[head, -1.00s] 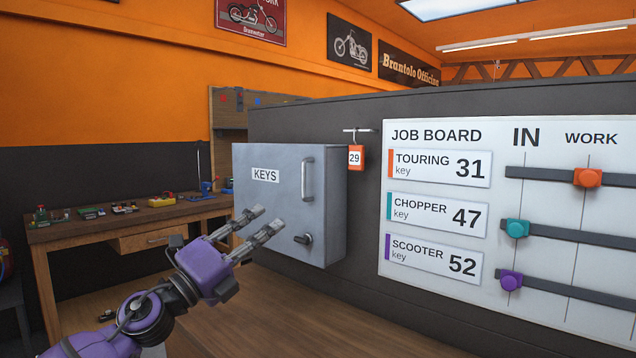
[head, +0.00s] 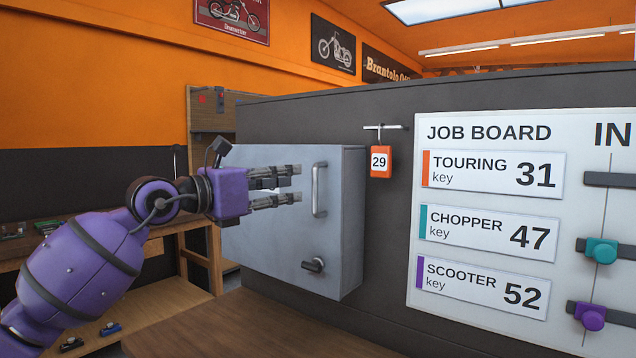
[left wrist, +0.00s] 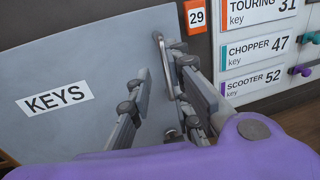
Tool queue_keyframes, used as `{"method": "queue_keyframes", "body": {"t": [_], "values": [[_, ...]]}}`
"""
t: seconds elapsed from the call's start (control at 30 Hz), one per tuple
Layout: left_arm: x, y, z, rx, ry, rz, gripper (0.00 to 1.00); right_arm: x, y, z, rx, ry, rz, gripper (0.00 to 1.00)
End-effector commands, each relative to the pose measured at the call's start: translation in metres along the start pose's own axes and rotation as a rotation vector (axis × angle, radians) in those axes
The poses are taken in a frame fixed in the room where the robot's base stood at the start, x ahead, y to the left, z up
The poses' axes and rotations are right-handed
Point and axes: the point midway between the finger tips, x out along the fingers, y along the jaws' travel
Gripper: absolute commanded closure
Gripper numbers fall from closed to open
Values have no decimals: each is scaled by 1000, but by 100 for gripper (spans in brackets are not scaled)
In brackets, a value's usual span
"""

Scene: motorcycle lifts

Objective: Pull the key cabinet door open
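The grey key cabinet (head: 335,255) hangs on the dark partition with its door shut. Its vertical bar handle (head: 319,190) is on the door's right side, with a dark latch knob (head: 314,265) below it. My left gripper (head: 300,183) points right, just left of the handle, with its fingers apart and nothing between them. In the left wrist view the handle (left wrist: 162,62) stands ahead of the open fingers, and the KEYS label (left wrist: 55,98) shows on the door at left. In the head view my gripper covers most of that label. My right gripper is not in view.
An orange tag 29 (head: 380,161) hangs from a hook just right of the cabinet. The job board (head: 480,212) with coloured sliders is further right. A wooden workbench (head: 195,240) stands behind my left arm.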

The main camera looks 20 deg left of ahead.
Motion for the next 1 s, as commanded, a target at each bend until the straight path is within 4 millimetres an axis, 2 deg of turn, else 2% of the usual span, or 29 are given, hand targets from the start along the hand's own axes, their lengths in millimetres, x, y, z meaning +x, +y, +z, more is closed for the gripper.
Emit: {"method": "queue_keyframes", "body": {"t": [0.17, 0.4, 0.53, 0.7, 0.9, 0.93, 1.0], "values": [[15, 0, -4, 4, 21, 0, 81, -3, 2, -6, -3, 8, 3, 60], [54, -1, -2, 4, 18, 0, 81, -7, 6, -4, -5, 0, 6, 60], [69, 0, -4, 2, 19, 0, 81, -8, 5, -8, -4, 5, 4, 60], [77, 0, -6, 5, 20, 1, 81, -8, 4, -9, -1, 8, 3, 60], [78, 0, -7, 4, 21, 1, 81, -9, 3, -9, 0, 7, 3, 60], [78, 0, -7, 4, 21, 1, 83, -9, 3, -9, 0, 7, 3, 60], [78, 0, -7, 4, 21, 1, 92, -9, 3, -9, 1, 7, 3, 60]]}}
